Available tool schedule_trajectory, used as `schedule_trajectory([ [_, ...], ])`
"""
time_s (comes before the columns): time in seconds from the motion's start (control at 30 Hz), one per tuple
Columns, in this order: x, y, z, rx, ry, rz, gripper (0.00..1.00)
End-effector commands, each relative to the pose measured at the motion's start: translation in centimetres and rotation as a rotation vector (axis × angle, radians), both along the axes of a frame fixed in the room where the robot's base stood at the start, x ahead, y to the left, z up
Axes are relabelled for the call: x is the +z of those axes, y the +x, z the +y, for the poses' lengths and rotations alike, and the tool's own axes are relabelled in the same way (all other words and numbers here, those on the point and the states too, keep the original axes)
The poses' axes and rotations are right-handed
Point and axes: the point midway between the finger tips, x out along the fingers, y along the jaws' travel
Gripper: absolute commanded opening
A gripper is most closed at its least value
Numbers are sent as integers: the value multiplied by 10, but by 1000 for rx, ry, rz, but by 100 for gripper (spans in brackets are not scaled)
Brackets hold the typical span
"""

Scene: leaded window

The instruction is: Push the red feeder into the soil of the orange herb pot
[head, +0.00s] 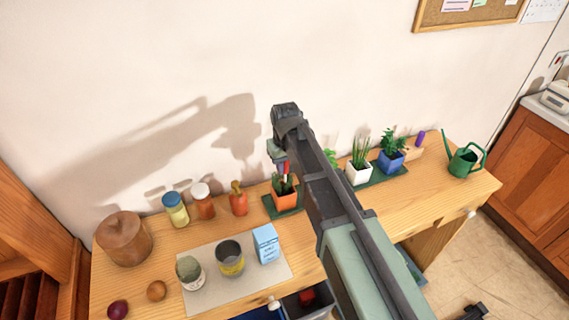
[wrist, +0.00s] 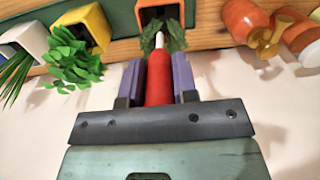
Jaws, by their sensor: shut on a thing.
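The red feeder (wrist: 159,85) has a red body and a thin white tip. My gripper (wrist: 158,72) is shut on its red body, one pad on each side. The orange herb pot (head: 285,200) stands at the left end of the pot row, with a green leafy plant; it also shows at the top of the wrist view (wrist: 150,14). In the head view, my gripper (head: 279,158) is above this pot and the feeder (head: 286,168) points down. The white tip is among the leaves; whether it touches soil is hidden.
A terracotta jar (head: 238,203) stands close left of the orange pot. A yellow pot (wrist: 88,22) and a white pot (head: 358,175) stand on its other side, then a blue pot (head: 390,163). A carton (head: 265,243) and tins stand in front on a mat.

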Motion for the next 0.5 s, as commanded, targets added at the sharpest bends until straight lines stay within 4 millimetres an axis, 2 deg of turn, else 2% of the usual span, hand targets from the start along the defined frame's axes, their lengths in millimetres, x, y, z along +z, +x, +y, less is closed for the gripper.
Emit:
schedule_trajectory([
  [0.5, -56, 0, 0, 0, 0, 0, 14],
])
